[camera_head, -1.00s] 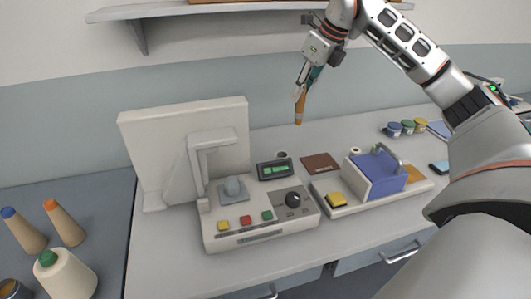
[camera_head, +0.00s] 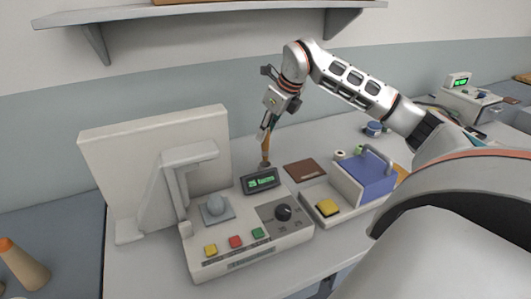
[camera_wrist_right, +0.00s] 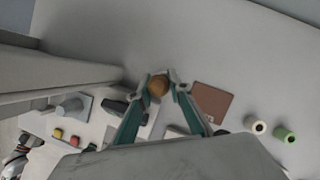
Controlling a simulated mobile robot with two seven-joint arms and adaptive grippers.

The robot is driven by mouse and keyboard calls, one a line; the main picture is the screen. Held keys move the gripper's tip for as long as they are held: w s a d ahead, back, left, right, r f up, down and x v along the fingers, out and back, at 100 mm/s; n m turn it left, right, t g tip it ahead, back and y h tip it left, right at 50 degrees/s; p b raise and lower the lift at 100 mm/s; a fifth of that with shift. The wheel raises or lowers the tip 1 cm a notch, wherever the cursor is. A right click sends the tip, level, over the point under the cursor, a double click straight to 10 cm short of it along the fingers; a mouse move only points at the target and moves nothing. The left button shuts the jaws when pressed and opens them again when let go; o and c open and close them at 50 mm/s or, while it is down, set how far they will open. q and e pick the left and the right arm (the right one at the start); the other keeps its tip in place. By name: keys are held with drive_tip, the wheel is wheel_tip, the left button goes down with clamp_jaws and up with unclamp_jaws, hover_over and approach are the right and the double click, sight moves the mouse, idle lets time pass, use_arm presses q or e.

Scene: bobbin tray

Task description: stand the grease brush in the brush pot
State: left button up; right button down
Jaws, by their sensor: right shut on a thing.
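The grease brush (camera_head: 265,147) has an orange-brown handle that points down, nearly upright. My right gripper (camera_head: 268,127) is shut on its upper part, above the back of the bench. In the right wrist view the brush (camera_wrist_right: 158,86) shows as a round brown end between the fingertips (camera_wrist_right: 160,80). The brush's lower end is just behind the small display in the head view. The brush pot is not clearly visible there; the brush and display cover that spot. I cannot tell whether the brush end is inside the pot or above it.
A control box (camera_head: 245,241) with buttons and a knob stands in front of the display (camera_head: 260,181). A pale upright panel (camera_head: 155,160) is at the left. A brown mat (camera_head: 305,172) and a blue holder (camera_head: 367,178) lie to the right. A shelf (camera_head: 200,12) hangs above.

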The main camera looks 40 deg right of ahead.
sight(265, 150)
drive_tip(key=shift+f, duration=3.25)
drive_tip(key=c, duration=1.8)
unclamp_jaws()
drive_tip(key=shift+f, duration=0.15)
drive_tip(key=shift+c, duration=0.2)
drive_tip(key=v, duration=1.2)
drive_tip(key=shift+r, duration=0.2)
